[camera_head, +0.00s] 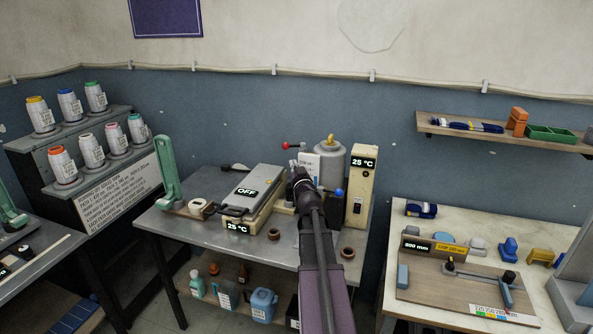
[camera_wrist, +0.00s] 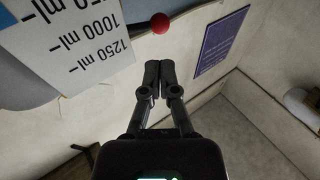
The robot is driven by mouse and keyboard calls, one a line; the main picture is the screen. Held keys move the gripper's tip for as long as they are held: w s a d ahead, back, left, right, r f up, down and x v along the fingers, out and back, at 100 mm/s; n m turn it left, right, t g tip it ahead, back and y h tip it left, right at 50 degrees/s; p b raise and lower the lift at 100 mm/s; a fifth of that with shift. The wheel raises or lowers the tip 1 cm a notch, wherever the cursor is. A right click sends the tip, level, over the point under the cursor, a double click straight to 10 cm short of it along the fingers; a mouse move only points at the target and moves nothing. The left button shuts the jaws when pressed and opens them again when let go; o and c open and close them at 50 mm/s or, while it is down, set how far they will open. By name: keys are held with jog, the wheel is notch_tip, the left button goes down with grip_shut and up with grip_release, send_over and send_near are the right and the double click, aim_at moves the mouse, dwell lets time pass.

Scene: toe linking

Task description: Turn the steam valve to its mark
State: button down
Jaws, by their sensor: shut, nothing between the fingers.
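A lever with a red ball knob (camera_head: 286,145) sticks out to the left of the grey boiler (camera_head: 330,155) on the middle bench. A blue ball knob (camera_head: 339,192) shows low at the boiler's right. I cannot tell which is the steam valve, and no mark for it is readable. My gripper (camera_head: 295,168) is shut and empty, in front of the boiler's left side. In the wrist view the closed fingertips (camera_wrist: 159,72) point toward the red knob (camera_wrist: 160,23), apart from it in the picture.
A white millilitre scale (camera_wrist: 70,45) is close to the fingers, left in the wrist view. A beige 25 °C box (camera_head: 360,185) stands right of the boiler. A grey press marked OFF (camera_head: 257,185) stands left. Brown rings (camera_head: 348,253) lie at the bench front.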

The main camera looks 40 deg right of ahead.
aim_at(288, 147)
jog(key=p+x, duration=0.1)
jog(key=x, duration=0.7)
jog(key=shift+s+d, duration=0.1)
jog(key=shift+d, duration=0.15)
